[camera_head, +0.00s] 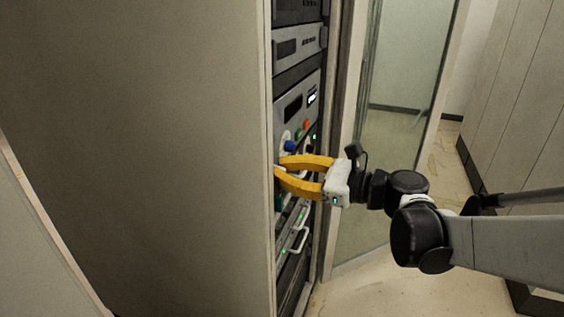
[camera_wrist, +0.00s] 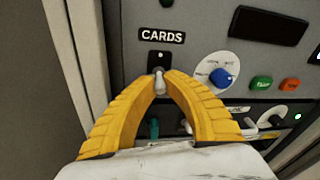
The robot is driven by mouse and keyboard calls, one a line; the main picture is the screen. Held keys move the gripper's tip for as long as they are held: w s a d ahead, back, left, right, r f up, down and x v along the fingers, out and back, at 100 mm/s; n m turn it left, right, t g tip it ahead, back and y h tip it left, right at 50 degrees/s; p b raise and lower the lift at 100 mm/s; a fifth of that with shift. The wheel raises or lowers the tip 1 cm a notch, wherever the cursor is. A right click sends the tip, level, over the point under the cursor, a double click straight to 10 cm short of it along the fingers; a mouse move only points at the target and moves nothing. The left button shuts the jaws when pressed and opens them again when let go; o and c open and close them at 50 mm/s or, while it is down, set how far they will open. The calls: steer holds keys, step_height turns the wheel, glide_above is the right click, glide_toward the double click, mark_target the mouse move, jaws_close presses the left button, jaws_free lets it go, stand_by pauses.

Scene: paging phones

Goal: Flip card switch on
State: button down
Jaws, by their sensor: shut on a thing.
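The card switch (camera_wrist: 159,82) is a small pale toggle lever on a black plate, below a black label reading "CARDS" (camera_wrist: 161,36) in the wrist view. My gripper (camera_wrist: 159,76) has yellow ribbed fingers, and their tips meet around the lever, shut on it.
A blue knob (camera_wrist: 221,78), a green button (camera_wrist: 261,83) and an orange button (camera_wrist: 289,86) sit right of the switch. Below are a teal part (camera_wrist: 153,128) and further levers. The open glass door (camera_head: 398,120) stands right of the rack. The cabinet side (camera_head: 140,130) borders the left.

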steer(key=r+g+h+p, duration=0.1)
steer(key=p, duration=0.2)
steer(key=h+p, duration=0.2)
steer(key=p, duration=0.2)
steer(key=shift+r+n+g+h, duration=0.3)
steer(key=shift+r+g, duration=0.1)
steer(key=g+h+p, duration=0.1)
steer(key=h+p, duration=0.1)
steer(key=p, duration=0.2)
steer(key=shift+r+h, duration=0.15)
steer(key=shift+h, duration=0.15)
steer(key=shift+a+g+h+p, duration=0.1)
steer(key=shift+g+h+p, duration=0.3)
steer(key=shift+h+p, duration=0.35)
steer(key=c, duration=1.4)
jaws_free()
